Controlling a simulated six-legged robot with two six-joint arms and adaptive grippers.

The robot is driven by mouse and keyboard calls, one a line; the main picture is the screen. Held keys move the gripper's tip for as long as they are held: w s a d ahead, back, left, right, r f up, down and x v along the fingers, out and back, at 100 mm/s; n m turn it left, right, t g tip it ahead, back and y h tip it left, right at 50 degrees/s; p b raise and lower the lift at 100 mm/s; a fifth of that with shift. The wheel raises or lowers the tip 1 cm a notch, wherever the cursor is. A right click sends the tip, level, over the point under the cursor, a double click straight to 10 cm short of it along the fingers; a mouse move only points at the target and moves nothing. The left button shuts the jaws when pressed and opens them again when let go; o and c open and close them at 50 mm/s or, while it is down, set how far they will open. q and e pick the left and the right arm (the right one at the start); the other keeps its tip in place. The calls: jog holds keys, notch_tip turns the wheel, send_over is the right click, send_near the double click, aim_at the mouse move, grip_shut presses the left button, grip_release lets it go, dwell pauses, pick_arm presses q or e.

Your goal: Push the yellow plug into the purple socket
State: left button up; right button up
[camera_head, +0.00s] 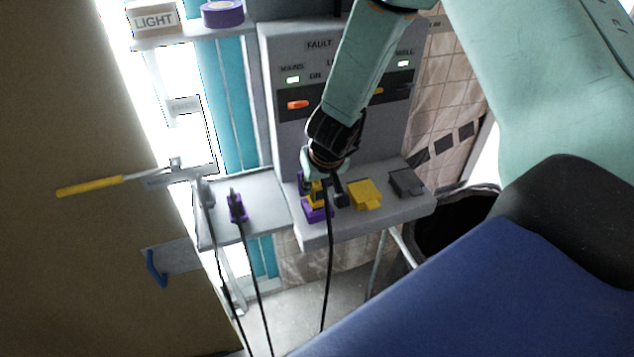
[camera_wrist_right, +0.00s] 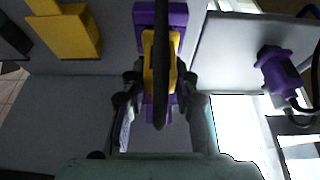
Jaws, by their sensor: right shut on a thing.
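My right gripper (camera_head: 318,186) points down at the panel's ledge and is shut on the yellow plug (camera_head: 317,198). The wrist view shows the plug (camera_wrist_right: 149,62) between the two fingers (camera_wrist_right: 160,95), with its black cable running across it. The purple socket (camera_head: 316,214) is on the ledge right at the plug. In the wrist view the socket (camera_wrist_right: 172,18) shows behind and around the plug. The gripper and cable hide the joint, so I cannot tell how deep the plug sits. My left gripper is not in view.
A yellow socket (camera_head: 364,193) and a dark grey socket (camera_head: 406,183) sit to the right on the ledge. A purple plug (camera_head: 237,208) with a cable stands on the left shelf (camera_head: 265,192). A yellow-handled tool (camera_head: 90,187) and a black bin (camera_head: 455,228) flank the area.

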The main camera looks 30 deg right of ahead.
dwell(0.3)
jog(key=shift+s+f+b, duration=0.1)
jog(key=shift+f+b, duration=0.2)
jog(key=shift+f, duration=0.3)
dwell(0.4)
jog(key=o, duration=1.1)
jog(key=shift+o, duration=0.2)
jog(key=shift+r, duration=0.1)
jog(key=v, duration=1.2)
jog(key=shift+d, duration=0.1)
